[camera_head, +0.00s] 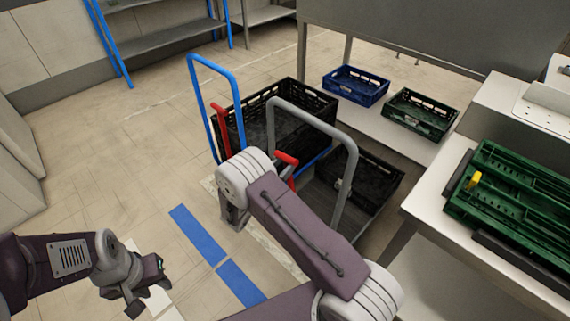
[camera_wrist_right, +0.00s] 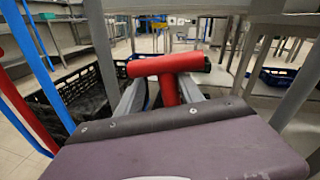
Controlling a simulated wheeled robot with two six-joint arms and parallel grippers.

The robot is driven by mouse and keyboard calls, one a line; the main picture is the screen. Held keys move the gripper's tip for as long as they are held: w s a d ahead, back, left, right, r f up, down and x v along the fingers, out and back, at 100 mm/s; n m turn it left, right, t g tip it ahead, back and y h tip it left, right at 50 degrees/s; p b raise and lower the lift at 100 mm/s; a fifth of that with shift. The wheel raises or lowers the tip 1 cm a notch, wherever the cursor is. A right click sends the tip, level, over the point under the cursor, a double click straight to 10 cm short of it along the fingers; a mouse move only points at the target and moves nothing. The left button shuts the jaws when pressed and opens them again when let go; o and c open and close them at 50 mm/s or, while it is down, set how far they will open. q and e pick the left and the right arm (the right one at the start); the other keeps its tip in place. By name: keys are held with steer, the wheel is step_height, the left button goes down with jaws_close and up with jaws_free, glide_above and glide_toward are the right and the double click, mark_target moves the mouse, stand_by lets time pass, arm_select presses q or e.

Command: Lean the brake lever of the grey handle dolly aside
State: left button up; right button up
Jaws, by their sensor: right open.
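The grey handle dolly's handle (camera_head: 352,160) stands upright at the centre of the head view, with a black crate (camera_head: 372,182) beside it. Its red brake lever (camera_head: 287,158) shows just behind my right arm, its lower part hidden there. In the right wrist view the lever is a red T (camera_wrist_right: 160,66) with a short stem, straight ahead. My right gripper (camera_wrist_right: 160,95) is open, with a grey finger on each side of the stem; I cannot tell whether they touch it. In the head view it is hidden by my arm. My left gripper (camera_head: 146,290) hangs over the floor at lower left, far from the dollies.
A blue handle dolly (camera_head: 190,85) with its own red lever (camera_head: 221,125) and black crate (camera_head: 310,102) stands close by on the left. A worktable (camera_head: 425,205) with green crates (camera_head: 520,190) is at right. Blue (camera_head: 355,85) and green (camera_head: 420,113) crates sit behind. Floor at left is clear.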

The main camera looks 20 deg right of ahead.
steer(key=p+v, duration=0.1)
steer(key=v, duration=0.8)
steer(key=shift+p, duration=0.35)
steer(key=shift+f, duration=0.1)
